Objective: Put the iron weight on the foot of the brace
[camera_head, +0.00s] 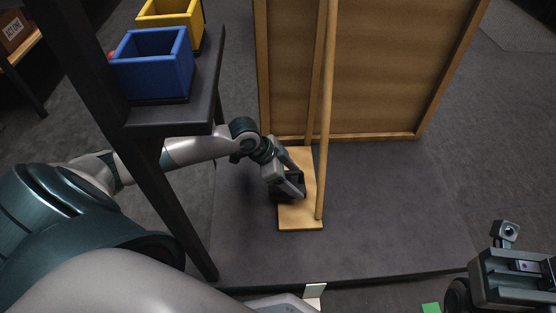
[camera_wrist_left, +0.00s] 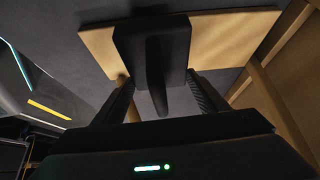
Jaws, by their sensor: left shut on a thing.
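The iron weight is a dark block with an upright handle; in the left wrist view the weight (camera_wrist_left: 152,42) is between my left fingers. The foot of the brace (camera_head: 299,217) is a flat pale wooden board on the dark floor panel; in the left wrist view the foot (camera_wrist_left: 228,38) shows behind the weight. My left gripper (camera_head: 292,188) is shut on the weight, over the foot's left part. Whether the weight touches the board, I cannot tell. My right gripper (camera_head: 512,282) is at the lower right, away from the foot; its fingers are not clear.
The brace's slanting pole (camera_head: 326,110) rises from the foot, just right of my left gripper. A wooden-framed panel (camera_head: 390,70) stands behind. A dark shelf (camera_head: 170,118) with a blue bin (camera_head: 152,65) and a yellow bin (camera_head: 172,14) is at left. The floor right of the foot is clear.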

